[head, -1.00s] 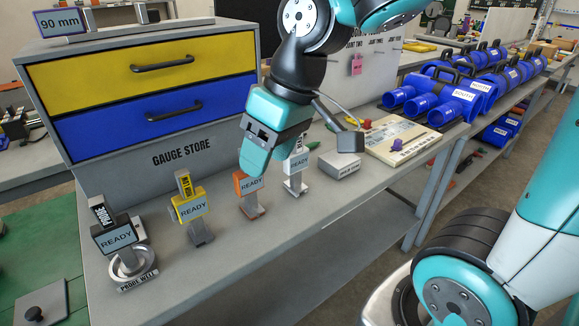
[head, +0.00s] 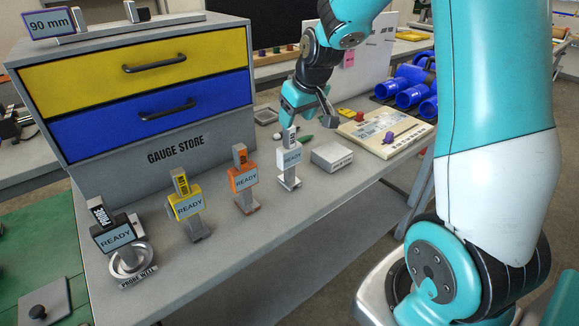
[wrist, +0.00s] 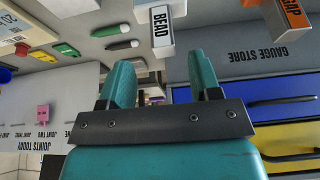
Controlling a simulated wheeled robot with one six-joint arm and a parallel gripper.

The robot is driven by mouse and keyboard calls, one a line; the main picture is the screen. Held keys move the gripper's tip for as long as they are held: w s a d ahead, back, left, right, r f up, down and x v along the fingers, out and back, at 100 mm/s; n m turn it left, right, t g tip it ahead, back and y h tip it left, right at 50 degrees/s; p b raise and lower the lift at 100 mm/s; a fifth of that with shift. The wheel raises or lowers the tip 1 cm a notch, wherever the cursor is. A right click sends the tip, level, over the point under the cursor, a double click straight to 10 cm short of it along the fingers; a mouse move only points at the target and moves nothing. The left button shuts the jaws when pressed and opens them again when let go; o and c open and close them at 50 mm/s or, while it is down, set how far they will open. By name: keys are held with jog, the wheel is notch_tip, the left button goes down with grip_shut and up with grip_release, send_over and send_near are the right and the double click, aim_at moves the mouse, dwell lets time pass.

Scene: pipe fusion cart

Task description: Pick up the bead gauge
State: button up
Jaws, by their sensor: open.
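The bead gauge (head: 289,158) is the white one with a READY screen, upright on its small stand on the bench in the head view. In the wrist view, its white handle with the BEAD label (wrist: 161,30) hangs in from the top, just beyond the fingertips. My gripper (head: 288,116) is in the head view, close above and behind the gauge's handle. In the wrist view, my gripper (wrist: 160,78) has its fingers well apart, with nothing between them. I cannot tell the exact gap between fingertips and handle.
The orange gauge (head: 243,180) stands just left, then the yellow gauge (head: 189,206) and the black probe (head: 116,238). A grey block (head: 332,156) and a cream board (head: 380,134) lie right. The drawer cabinet (head: 150,100) walls the back left. The bench front is clear.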

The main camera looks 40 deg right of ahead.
jog(key=p, duration=0.1)
send_over(290, 154)
jog(key=w, duration=0.1)
jog(key=shift+w+d+f, duration=0.1)
jog(key=shift+d+f, duration=0.05)
jog(key=shift+f, duration=0.7)
jog(key=shift+w+d+f, duration=0.1)
jog(key=shift+d+f, duration=0.05)
jog(key=shift+f, duration=0.75)
jog(key=shift+d+f, duration=0.15)
jog(key=shift+f, duration=0.7)
grip_shut()
